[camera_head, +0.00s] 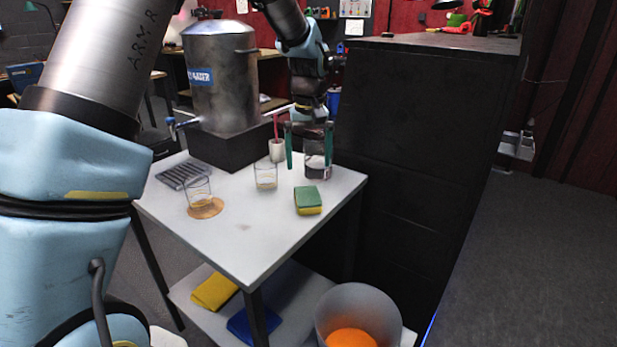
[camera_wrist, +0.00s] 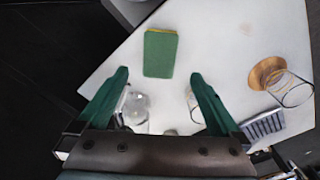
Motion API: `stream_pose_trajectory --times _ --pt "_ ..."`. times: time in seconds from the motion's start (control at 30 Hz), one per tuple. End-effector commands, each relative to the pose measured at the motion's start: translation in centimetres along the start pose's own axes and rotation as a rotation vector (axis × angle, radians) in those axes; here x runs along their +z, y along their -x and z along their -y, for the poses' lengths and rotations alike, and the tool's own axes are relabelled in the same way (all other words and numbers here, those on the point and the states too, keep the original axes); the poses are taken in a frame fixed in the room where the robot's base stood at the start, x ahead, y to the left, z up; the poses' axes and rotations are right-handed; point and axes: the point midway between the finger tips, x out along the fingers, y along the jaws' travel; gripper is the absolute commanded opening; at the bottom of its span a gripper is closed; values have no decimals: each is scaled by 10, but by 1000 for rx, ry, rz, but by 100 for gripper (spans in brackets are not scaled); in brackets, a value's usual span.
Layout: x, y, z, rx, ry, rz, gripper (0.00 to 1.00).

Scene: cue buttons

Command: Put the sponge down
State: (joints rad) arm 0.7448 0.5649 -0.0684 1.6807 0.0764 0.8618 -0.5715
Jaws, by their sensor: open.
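The sponge (camera_head: 308,198), green on top and yellow below, lies flat on the white table (camera_head: 235,230) near its right edge. It also shows in the wrist view (camera_wrist: 160,52), lying ahead of my fingertips. My gripper (camera_head: 308,163) is open, its two green fingers pointing down above the table, with nothing held between them. In the head view it stands behind the sponge, apart from it. A glass vessel (camera_head: 316,168) shows partly between and behind the fingers.
A drinking glass (camera_head: 266,177) stands left of the sponge, another glass (camera_head: 198,190) on a round cork coaster (camera_head: 207,209). A dark cabinet (camera_head: 420,150) borders the table's right. The front tabletop is clear.

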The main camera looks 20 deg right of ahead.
Motion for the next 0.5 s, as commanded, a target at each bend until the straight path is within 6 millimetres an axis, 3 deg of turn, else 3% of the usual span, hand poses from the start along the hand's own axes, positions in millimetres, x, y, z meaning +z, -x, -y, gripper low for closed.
stream_pose_trajectory --times 0.33,0.43,0.5 --pt "0 11 4 0 2 0 100" --pt "1 12 30 1 16 -4 100" --pt "6 14 66 3 32 -11 100"
